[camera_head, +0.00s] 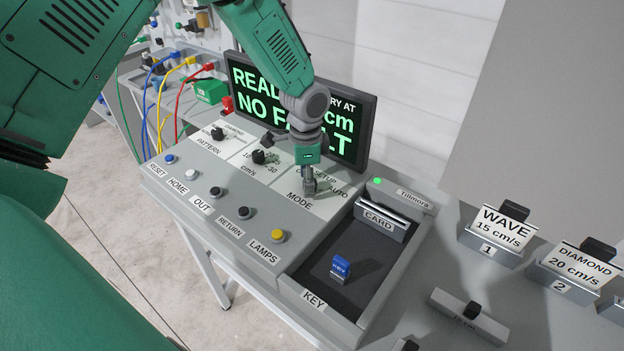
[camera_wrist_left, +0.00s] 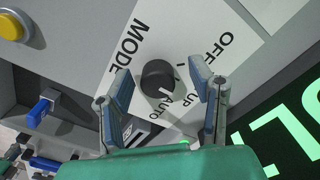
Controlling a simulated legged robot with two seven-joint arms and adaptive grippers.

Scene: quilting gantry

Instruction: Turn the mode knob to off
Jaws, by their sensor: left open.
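The mode knob (camera_wrist_left: 158,80) is a round black knob on a white panel. OFF, a label ending in UP, and AUTO are printed around it in the left wrist view, with MODE on the other side. My left gripper (camera_wrist_left: 161,73) is open, with one finger on each side of the knob; I cannot tell whether either finger touches it. In the head view my left gripper (camera_head: 309,186) points down over the MODE panel and hides the knob. My right gripper is not in view.
Behind the panel stands a display (camera_head: 350,115) with green text, partly covered by my arm. Two other black knobs (camera_head: 259,157) and a row of push buttons (camera_head: 278,236) are to the left. A tray (camera_head: 300,272) with a blue key (camera_head: 341,267) lies in front.

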